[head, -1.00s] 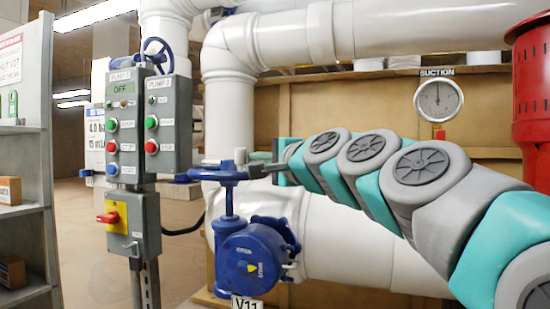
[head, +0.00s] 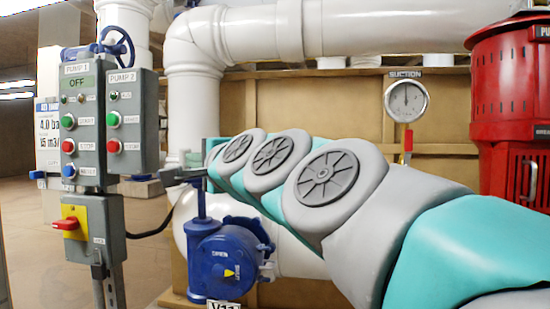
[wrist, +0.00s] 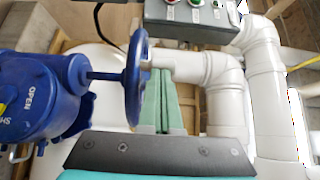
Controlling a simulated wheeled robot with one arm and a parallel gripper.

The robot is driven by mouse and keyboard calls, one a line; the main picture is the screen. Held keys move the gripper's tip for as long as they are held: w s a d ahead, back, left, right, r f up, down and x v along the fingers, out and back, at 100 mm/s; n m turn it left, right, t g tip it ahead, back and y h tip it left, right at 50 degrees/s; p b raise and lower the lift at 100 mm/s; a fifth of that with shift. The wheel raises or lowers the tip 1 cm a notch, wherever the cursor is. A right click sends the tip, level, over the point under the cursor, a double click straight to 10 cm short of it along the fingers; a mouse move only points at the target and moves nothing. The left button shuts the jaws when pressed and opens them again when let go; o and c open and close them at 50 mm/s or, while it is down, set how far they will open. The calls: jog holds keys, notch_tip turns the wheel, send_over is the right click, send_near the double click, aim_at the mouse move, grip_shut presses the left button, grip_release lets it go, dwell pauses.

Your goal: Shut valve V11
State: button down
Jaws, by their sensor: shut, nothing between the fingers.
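Valve V11 has a blue gearbox body (head: 225,258) with a yellow pointer and OPEN/SHUT lettering, below my arm in the head view. Its V11 label (head: 223,304) is cut off at the bottom edge. A blue stem (head: 201,203) rises to the handwheel, which is mostly hidden behind my gripper there. In the wrist view the blue handwheel (wrist: 136,63) shows edge-on, with a small grey knob (wrist: 147,65) on its outer face. My gripper (wrist: 163,75) is shut and empty, its green fingers close beside the wheel and knob. I cannot tell if they touch.
A pump control box (head: 100,120) and a grey switch box with a red handle (head: 90,227) stand left of the valve. White pipes (head: 195,90) run behind and above. A suction gauge (head: 405,101) and a red unit (head: 510,110) are at the right. Open floor lies far left.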

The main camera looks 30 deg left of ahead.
jog(key=shift+s+a, duration=0.45)
jog(key=shift+a, duration=0.25)
jog(key=shift+s+a, duration=0.1)
jog(key=shift+s, duration=0.05)
dwell(0.3)
